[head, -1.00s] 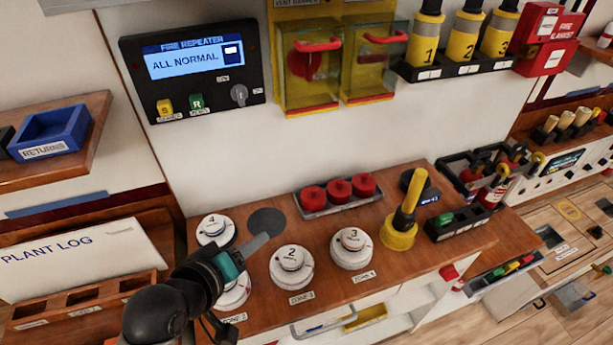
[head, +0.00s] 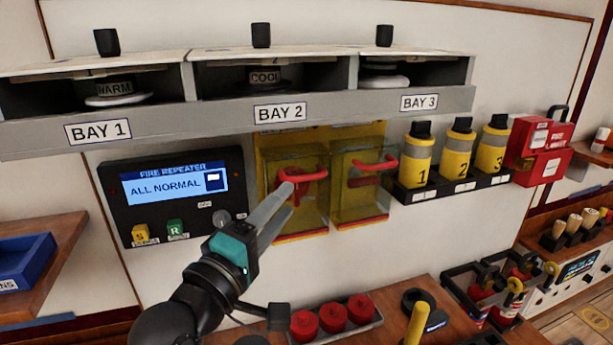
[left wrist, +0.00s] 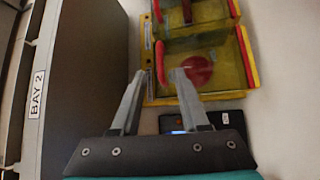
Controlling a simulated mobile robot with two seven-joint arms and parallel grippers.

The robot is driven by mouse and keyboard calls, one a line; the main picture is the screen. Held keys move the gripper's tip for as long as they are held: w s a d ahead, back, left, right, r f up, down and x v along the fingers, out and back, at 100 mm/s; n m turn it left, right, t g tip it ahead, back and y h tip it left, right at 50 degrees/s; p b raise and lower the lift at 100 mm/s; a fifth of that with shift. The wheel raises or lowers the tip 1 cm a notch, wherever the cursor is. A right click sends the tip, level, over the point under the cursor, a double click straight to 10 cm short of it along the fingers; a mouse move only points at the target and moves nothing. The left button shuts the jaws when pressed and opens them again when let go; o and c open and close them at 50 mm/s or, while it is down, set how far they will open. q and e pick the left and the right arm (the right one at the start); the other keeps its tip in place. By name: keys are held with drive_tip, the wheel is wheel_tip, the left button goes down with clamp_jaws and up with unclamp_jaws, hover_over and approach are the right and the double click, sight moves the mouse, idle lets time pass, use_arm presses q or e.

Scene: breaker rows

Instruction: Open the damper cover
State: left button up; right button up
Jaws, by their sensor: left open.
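Two clear yellow-tinted covers with red handles hang on a yellow wall panel. I cannot read which is the damper cover. The left cover (head: 312,217) has a red handle (head: 303,174) along its top and shows a red disc inside in the left wrist view (left wrist: 198,71). The right cover (head: 358,205) is beside it, with its own handle (head: 376,164). Both look shut. My left gripper (head: 284,190) is open, in front of the left cover at its handle. In the left wrist view the handle (left wrist: 159,64) appears between the fingertips; contact is unclear. My right gripper is not seen.
A grey shelf (head: 285,137) with three bays juts out just above the covers. The fire repeater panel (head: 174,196) is close on the left, and yellow numbered canisters (head: 458,155) stand on the right. A counter (head: 385,297) with red knobs is below.

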sight(306, 175)
use_arm(q)
drive_tip(key=x, duration=0.8)
drive_tip(key=shift+w+d+p, duration=0.1)
drive_tip(key=shift+w+p, duration=0.1)
drive_tip(key=shift+p, duration=0.1)
drive_tip(key=shift+c, duration=0.3)
clamp_jaws()
idle(0.8)
